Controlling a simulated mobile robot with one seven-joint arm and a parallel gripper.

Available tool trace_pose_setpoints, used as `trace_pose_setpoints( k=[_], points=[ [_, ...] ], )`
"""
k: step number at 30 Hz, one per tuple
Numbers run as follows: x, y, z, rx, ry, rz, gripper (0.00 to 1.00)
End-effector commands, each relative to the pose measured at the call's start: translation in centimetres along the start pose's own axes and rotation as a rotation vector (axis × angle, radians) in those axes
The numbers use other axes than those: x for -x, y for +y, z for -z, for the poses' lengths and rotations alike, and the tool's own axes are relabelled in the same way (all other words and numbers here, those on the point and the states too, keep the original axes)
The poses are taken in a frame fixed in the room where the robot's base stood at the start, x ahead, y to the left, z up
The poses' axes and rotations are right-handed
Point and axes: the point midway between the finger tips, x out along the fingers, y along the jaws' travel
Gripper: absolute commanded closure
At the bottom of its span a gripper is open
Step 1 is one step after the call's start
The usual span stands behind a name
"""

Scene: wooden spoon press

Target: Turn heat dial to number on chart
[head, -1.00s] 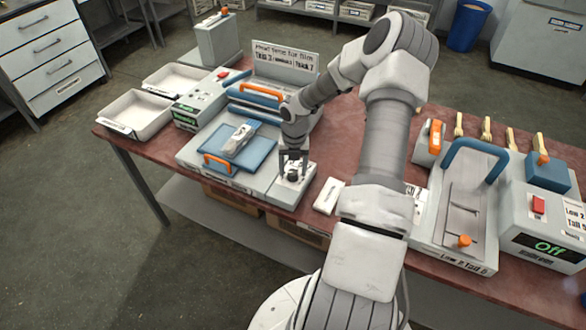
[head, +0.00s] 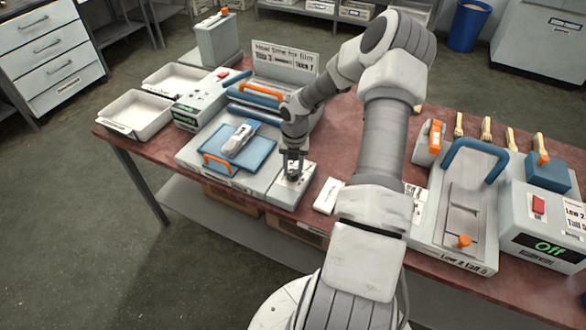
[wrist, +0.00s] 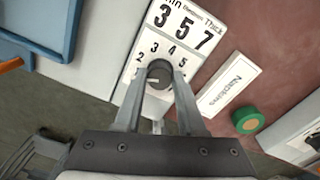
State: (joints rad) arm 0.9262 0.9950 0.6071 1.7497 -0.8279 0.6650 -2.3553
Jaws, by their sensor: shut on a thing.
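The heat dial is a dark round knob (wrist: 159,73) on a white panel (wrist: 140,56), with numbers around it; 3, 4 and 5 can be read in the wrist view. My gripper (wrist: 160,82) is shut on the knob, one finger on each side. In the head view my gripper (head: 293,170) points down over the dial panel (head: 302,190) and mostly hides the knob. A larger printed row 3, 5, 7 (wrist: 184,25) lies above the dial. The chart (head: 284,58) stands upright at the back of the press, its text partly legible. The dial's pointer is unclear.
A white block labelled Napkins (wrist: 228,84) lies right of the dial, with a green roll (wrist: 248,120) near it. A blue plate with an orange handle (head: 216,163) is left of my gripper. A second press (head: 455,215) stands at right.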

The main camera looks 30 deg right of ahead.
Motion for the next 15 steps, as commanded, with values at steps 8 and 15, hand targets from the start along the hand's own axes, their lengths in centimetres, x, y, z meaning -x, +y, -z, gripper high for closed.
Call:
trace_pose_setpoints(
  k=[8, 15],
  points=[
    [0.05, 0.0, -0.02, -0.205, -0.007, 0.001, 1.0],
    [0.02, -0.01, -0.02, -0.433, -0.015, 0.0, 1.0]
  ],
)
